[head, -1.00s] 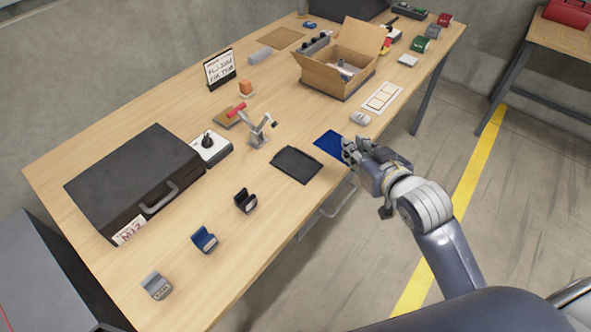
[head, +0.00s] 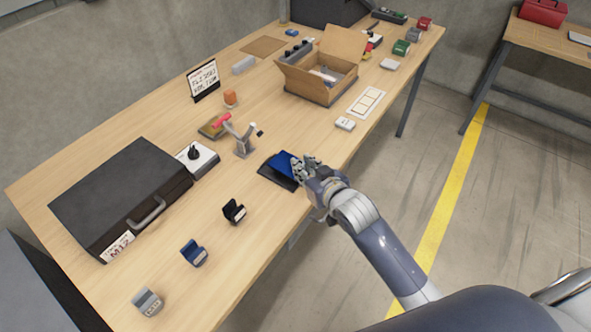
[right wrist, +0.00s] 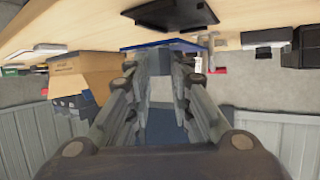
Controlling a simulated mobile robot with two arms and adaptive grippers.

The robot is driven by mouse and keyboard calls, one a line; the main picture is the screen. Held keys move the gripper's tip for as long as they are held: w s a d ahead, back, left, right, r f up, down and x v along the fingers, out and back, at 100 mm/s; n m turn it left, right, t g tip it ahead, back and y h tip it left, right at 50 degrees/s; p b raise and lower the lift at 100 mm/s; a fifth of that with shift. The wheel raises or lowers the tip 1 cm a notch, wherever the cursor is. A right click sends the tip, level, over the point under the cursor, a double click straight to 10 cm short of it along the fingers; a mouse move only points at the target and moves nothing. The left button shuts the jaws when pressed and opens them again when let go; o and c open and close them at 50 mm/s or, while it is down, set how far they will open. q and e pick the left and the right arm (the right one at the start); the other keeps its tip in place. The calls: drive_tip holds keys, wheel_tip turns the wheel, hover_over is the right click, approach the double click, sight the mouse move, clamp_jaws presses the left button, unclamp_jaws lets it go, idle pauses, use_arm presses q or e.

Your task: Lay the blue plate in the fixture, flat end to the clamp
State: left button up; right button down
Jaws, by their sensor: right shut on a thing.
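The blue plate (head: 283,161) is held at its edge by my right gripper (head: 301,170), which is shut on it. In the head view the plate overlaps the black flat tray (head: 275,178), which looks like the fixture. In the right wrist view the plate (right wrist: 150,45) shows nearly edge-on at the fingertips, and a black shape (right wrist: 170,14) appears apart from it, with wood between. The clamp (head: 242,142), grey with a red handle, stands just left of the tray. Which plate end is flat is unclear. My left gripper is out of view.
An open cardboard box (head: 318,82) and a white card (head: 366,101) lie farther along the table. A black case (head: 120,195), a joystick box (head: 199,158) and small holders (head: 194,253) are on the left. The front table edge runs beneath my right arm.

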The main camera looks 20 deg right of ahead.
drive_tip(key=shift+w+a, duration=0.8)
drive_tip(key=shift+w, duration=0.15)
drive_tip(key=shift+w+a+f, duration=0.1)
drive_tip(key=shift+f, duration=0.15)
drive_tip(key=shift+f+p, duration=0.3)
drive_tip(key=shift+f, duration=1.3)
drive_tip(key=shift+f, duration=0.2)
drive_tip(key=c, duration=1.4)
unclamp_jaws()
drive_tip(key=shift+c, duration=0.2)
drive_tip(key=shift+r, duration=0.1)
